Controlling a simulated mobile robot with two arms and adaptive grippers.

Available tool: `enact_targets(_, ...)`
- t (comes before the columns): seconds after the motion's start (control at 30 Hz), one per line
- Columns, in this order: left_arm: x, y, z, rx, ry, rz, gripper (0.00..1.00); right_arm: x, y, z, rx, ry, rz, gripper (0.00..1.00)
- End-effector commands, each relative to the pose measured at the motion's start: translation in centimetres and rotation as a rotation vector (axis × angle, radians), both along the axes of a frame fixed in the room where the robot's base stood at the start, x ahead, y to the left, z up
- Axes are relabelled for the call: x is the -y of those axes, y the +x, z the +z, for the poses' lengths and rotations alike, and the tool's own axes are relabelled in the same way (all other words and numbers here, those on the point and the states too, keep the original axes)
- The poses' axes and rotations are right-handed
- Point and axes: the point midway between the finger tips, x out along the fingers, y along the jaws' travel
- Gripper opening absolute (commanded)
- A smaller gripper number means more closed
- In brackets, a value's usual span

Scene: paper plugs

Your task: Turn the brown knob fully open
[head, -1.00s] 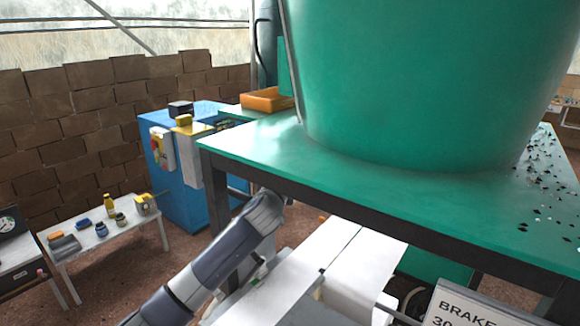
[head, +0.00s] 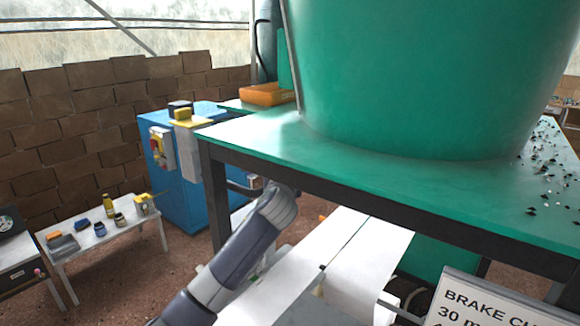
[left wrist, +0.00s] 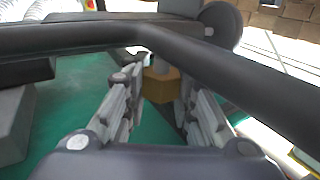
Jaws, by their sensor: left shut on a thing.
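The brown knob (left wrist: 160,88) is in the middle of the left wrist view, a small brown block with a pale piece above it. My left gripper (left wrist: 163,100) has its two grey fingers on either side of it and is shut on it. A dark bar crosses in front and hides part of the knob's surroundings; how far the knob is turned cannot be told. In the head view my left arm reaches under the green table (head: 250,140), and its gripper and the knob are hidden there. My right gripper is in neither view.
A large green tub (head: 420,70) stands on the table. A blue cabinet (head: 190,200) and a low white table (head: 130,235) with small items are at the left. White panels (head: 350,265) lie below the table edge, beside a brake sign (head: 490,305).

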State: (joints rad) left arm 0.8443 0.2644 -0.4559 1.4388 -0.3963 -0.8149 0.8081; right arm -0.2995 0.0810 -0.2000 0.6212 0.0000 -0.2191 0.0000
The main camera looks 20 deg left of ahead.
Motion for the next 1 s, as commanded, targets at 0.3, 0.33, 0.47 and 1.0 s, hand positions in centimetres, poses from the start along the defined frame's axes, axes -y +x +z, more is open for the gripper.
enact_targets(0.3, 0.0, 0.0, -0.4, -0.008, -0.001, 0.0, 0.4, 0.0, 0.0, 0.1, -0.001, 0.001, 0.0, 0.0)
enact_targets(0.33, 0.0, 0.0, -0.4, -0.008, -0.001, 0.0, 0.46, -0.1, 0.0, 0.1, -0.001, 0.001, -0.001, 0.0)
enact_targets(0.47, 0.0, 0.0, -0.3, -0.006, 0.0, 0.0, 0.46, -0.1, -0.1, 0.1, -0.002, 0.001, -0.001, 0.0)
enact_targets(1.0, 0.7, -2.9, -0.3, -0.005, -0.003, -0.002, 0.46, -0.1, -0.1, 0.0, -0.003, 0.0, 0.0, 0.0)
